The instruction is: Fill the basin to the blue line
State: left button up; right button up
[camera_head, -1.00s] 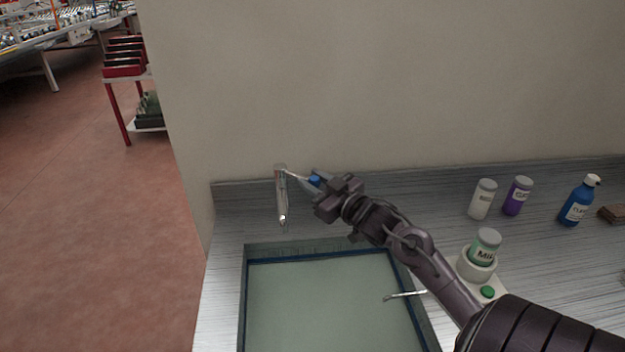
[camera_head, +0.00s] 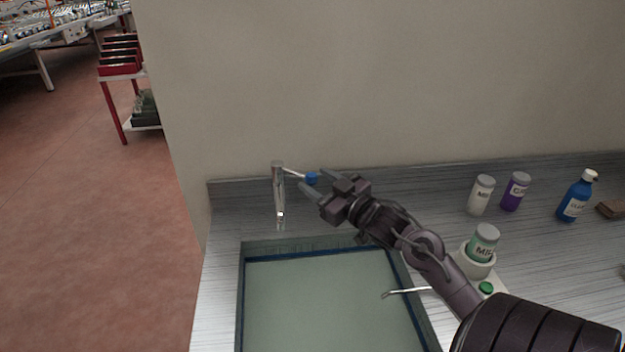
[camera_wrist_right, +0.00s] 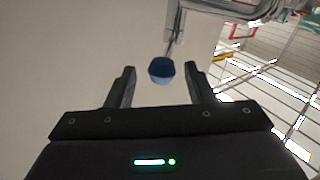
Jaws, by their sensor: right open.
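The basin (camera_head: 240,305) is sunk in the counter and holds pale green water (camera_head: 325,300). The blue line (camera_head: 300,253) runs along its inner walls; the water surface lies close to it, and I cannot tell the exact gap. The silver tap (camera_head: 279,188) stands behind the basin, with a thin lever ending in a blue knob (camera_head: 311,178). I cannot make out a stream under the spout. My right gripper (camera_head: 313,183) is open at the knob. In the right wrist view the knob (camera_wrist_right: 161,70) sits between and beyond the open fingers (camera_wrist_right: 159,72). My left gripper is not in view.
A thin silver lever (camera_head: 405,292) shows at the basin's right side. A green-labelled jar (camera_head: 484,243) sits in a white holder with a green button (camera_head: 486,288). White (camera_head: 481,195), purple (camera_head: 515,191) and blue (camera_head: 575,196) bottles stand at the back right. A wall rises behind the counter.

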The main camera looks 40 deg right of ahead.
jog(key=shift+s+d+b, duration=0.1)
jog(key=shift+s+b, duration=0.25)
jog(key=shift+s, duration=2.3)
